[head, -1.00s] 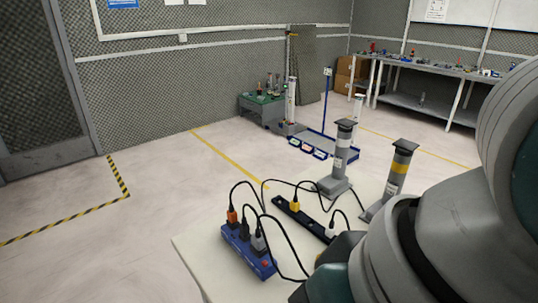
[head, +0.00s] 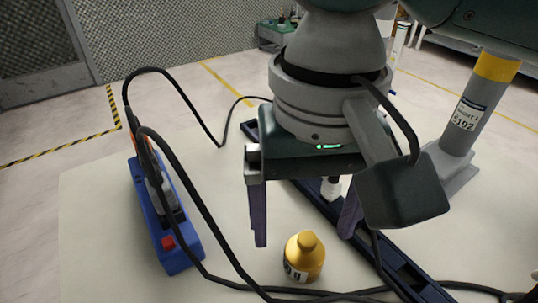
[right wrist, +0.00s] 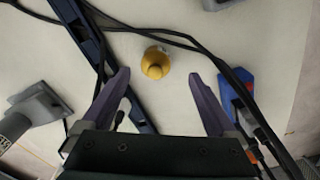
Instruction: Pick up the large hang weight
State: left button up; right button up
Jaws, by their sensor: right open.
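The large hang weight is a squat yellow weight (head: 303,262) with a narrow knob on top and a pale label. It stands upright on the pale tabletop (head: 100,225). My right gripper (head: 304,241) is open, pointing down, with its two purple fingers apart and nothing between them. It is above and just beyond the weight in the head view. In the right wrist view the weight (right wrist: 156,68) shows between the open fingers (right wrist: 160,75), near their tips, apart from both. My left gripper is not in view.
A blue power strip (head: 165,215) with plugs lies left of the weight, and a dark strip (head: 405,272) runs behind and right of it. Black cables (head: 200,195) loop across the table close to the weight. A grey post with a yellow band (head: 478,115) stands at right.

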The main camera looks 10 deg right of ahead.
aim_at(308, 239)
jog(key=f, duration=0.2)
jog(key=f+b, duration=0.1)
jog(key=f, duration=0.1)
jog(key=f+b, duration=0.1)
jog(key=f, duration=0.1)
jog(key=shift+d+f, duration=0.1)
jog(key=shift+d, duration=0.25)
jog(key=c, duration=0.5)
grip_shut()
